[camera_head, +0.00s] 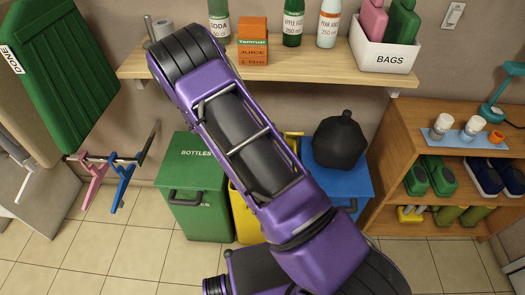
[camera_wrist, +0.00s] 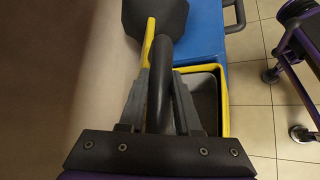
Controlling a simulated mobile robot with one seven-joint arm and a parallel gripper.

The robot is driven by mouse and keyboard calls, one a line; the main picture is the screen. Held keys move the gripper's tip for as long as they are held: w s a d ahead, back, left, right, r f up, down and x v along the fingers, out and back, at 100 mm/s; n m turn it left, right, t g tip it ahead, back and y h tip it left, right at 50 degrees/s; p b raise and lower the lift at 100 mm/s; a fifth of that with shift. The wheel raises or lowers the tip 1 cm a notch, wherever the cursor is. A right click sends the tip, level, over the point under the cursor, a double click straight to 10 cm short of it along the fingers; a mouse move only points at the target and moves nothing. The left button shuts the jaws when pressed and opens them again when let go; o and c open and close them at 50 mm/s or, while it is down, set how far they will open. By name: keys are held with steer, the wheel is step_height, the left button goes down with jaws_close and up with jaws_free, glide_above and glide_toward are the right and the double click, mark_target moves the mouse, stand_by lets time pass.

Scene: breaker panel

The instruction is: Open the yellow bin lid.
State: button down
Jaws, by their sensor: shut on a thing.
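The yellow bin (camera_head: 243,218) stands between the green and blue bins, mostly hidden by my arm in the head view. In the wrist view its yellow rim (camera_wrist: 226,100) and dark inside show, so the bin is open. Its yellow lid (camera_wrist: 148,42) is raised and seen nearly edge-on; a bit of yellow (camera_head: 293,135) also shows behind my arm in the head view. My gripper (camera_wrist: 162,95) is shut on the black lid handle (camera_wrist: 155,70), with one grey finger on each side. The head view hides my gripper behind my arm.
A green "BOTTLES" bin (camera_head: 192,180) stands left, shut. A blue bin (camera_head: 350,185) with a black bag (camera_head: 340,140) on top stands right. A shelf (camera_head: 300,65) with bottles hangs above. A wooden shoe rack (camera_head: 400,120) is at right. Tiled floor in front is clear.

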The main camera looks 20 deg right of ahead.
steer(key=w+r, duration=0.1)
steer(key=w, duration=0.1)
steer(key=w+d+r, duration=0.1)
steer(key=w+r, duration=0.3)
steer(key=shift+d, duration=0.4)
steer(key=c, duration=0.6)
jaws_free()
steer(key=v, duration=1.7)
steer(key=shift+s+a, duration=0.15)
